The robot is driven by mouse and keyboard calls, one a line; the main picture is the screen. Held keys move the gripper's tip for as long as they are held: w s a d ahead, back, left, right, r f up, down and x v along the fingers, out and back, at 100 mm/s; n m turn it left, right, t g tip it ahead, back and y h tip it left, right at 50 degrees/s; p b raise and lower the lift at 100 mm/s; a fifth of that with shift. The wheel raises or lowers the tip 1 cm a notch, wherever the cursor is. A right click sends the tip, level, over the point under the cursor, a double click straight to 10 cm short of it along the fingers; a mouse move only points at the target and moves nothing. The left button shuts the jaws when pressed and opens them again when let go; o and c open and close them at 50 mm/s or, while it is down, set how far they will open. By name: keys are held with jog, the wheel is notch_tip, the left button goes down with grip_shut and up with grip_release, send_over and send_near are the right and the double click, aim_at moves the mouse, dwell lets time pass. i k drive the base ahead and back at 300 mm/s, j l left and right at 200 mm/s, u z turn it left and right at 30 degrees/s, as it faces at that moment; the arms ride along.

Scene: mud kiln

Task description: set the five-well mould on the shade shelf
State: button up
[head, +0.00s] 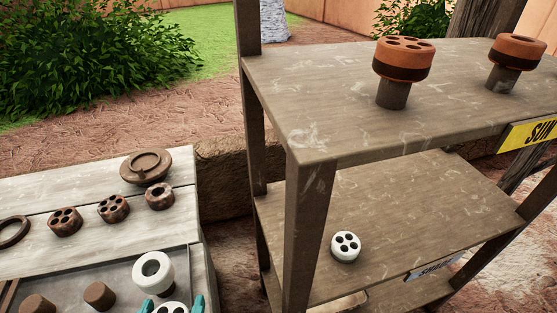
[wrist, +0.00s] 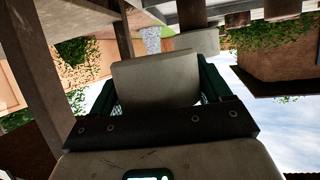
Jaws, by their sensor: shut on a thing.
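My gripper (head: 173,302) is at the bottom edge of the head view, its teal fingers on both sides of a white mould (head: 170,309) with dark wells. Only the top of this mould shows, so I cannot count its wells. In the wrist view a pale block-like body (wrist: 156,80) sits between the fingers, shut on it. The shade shelf (head: 400,215) is the middle board of the rack at right, with a partly readable label (head: 432,268) at its front edge. Another white mould with several wells (head: 346,246) stands upright near its front left.
The upper shelf (head: 330,95), with a yellow sun label (head: 530,134), holds two orange-brown moulds on stems. A rack post (head: 308,235) stands between my gripper and the shade shelf. The pale table (head: 60,255) at left holds brown moulds, a lid and a white ring (head: 153,270).

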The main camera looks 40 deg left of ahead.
aim_at(408, 231)
jog(key=i+l+z, duration=0.15)
jog(key=z, duration=0.2)
jog(key=i+l+z, duration=0.1)
jog(key=z, duration=0.25)
jog(key=i+z, duration=0.35)
jog(key=i+l, duration=0.1)
jog(key=i, duration=0.35)
jog(key=i+u, duration=0.3)
jog(key=u, duration=0.15)
jog(key=i+l+u, duration=0.25)
jog(key=u, duration=0.15)
jog(key=i+l+u, duration=0.25)
jog(key=u, duration=0.2)
jog(key=i+l+u, duration=0.25)
jog(key=u, duration=0.2)
jog(key=l, duration=0.1)
